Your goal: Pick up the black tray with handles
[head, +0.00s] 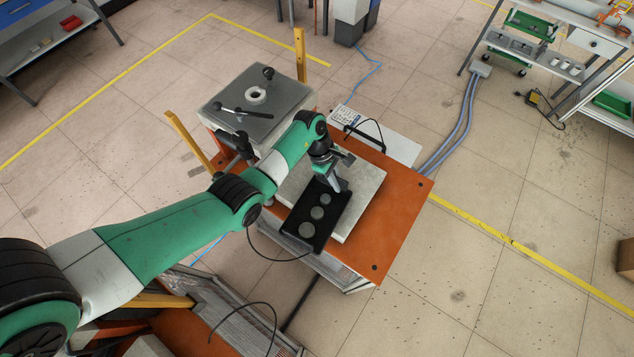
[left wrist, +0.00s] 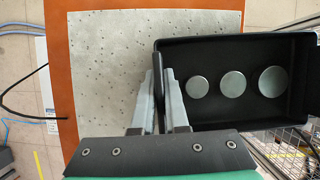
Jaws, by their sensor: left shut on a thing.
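The black tray (head: 317,240) holds three round grey metal discs in a row. In the head view it lies over the pale speckled slab on the orange bench; I cannot tell whether it touches the slab. My left gripper (head: 336,184) is at the tray's far end. In the left wrist view the tray (left wrist: 238,118) extends to the right, and my left gripper (left wrist: 168,108) is shut on its near side wall or handle, one finger on each side. My right gripper is in neither view.
The pale slab (head: 369,193) sits on the orange bench (head: 408,203). Behind it stands a grey-topped machine (head: 285,97) with a white ring and black knobs. Yellow posts (head: 300,55) rise beside it. A black cable loops near the slab.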

